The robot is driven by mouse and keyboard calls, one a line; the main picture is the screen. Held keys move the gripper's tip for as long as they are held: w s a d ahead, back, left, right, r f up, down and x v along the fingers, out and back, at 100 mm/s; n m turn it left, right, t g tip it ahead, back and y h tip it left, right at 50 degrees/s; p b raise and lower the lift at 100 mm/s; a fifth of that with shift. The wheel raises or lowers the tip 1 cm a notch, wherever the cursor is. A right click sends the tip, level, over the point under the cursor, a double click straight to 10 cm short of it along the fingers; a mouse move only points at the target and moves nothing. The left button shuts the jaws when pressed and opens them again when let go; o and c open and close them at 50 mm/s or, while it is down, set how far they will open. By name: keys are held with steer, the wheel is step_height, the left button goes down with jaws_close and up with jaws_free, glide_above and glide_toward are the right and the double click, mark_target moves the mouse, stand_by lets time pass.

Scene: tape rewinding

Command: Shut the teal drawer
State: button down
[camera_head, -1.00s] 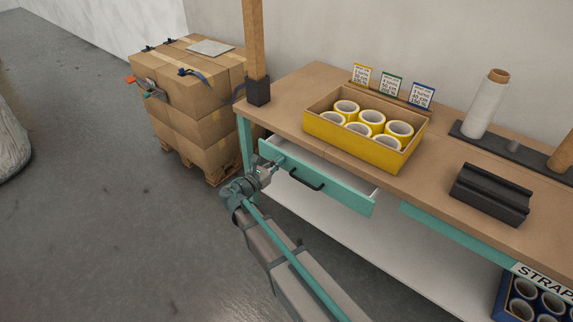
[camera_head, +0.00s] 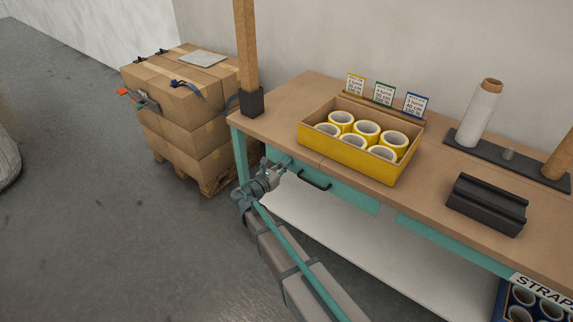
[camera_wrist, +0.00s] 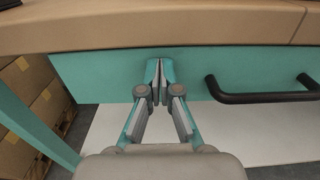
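The teal drawer (camera_head: 345,195) sits under the left part of the workbench top, and its front looks flush or nearly flush with the frame. Its black bar handle (camera_head: 314,181) is on the front; the handle also shows in the wrist view (camera_wrist: 262,92). My gripper (camera_head: 287,163) is at the left part of the drawer front, left of the handle. In the wrist view my gripper (camera_wrist: 158,66) has its fingertips together, at or very near the teal front, with nothing between them.
A yellow box (camera_head: 350,153) of tape rolls stands on the workbench top (camera_head: 290,112) above the drawer. A black block (camera_head: 487,204) lies to its right. Stacked cartons (camera_head: 190,110) stand left of the bench. A white lower shelf (camera_head: 340,235) runs beneath.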

steer(key=v, duration=1.4)
steer(key=s+d+f+m+g+y+p, duration=0.1)
steer(key=s+d+f+m+g+y, duration=0.1)
steer(key=s+d+f+m+g, duration=0.7)
steer(key=s+d+f+m+g+y+p, duration=0.15)
steer(key=s+d+f+m, duration=0.45)
steer(key=f, duration=0.7)
steer(key=s+d+f+m+g+y+p, duration=0.1)
steer(key=s+d+m+g+y+p, duration=0.1)
steer(key=s, duration=0.8)
steer(key=s+d+f+m+g+y+p, duration=0.2)
steer(key=s+d+m+g, duration=0.3)
steer(key=s, duration=0.6)
steer(key=s+d+f+m+g+y+p, duration=0.2)
steer(key=s+d+m+g+y, duration=0.1)
steer(key=s, duration=0.8)
steer(key=d+m+g, duration=0.1)
steer(key=d+m, duration=0.1)
steer(key=m, duration=0.1)
steer(key=shift+d+m+p, duration=0.3)
steer(key=shift+d+m, duration=0.05)
steer(key=shift+m, duration=0.05)
steer(key=shift+s, duration=0.15)
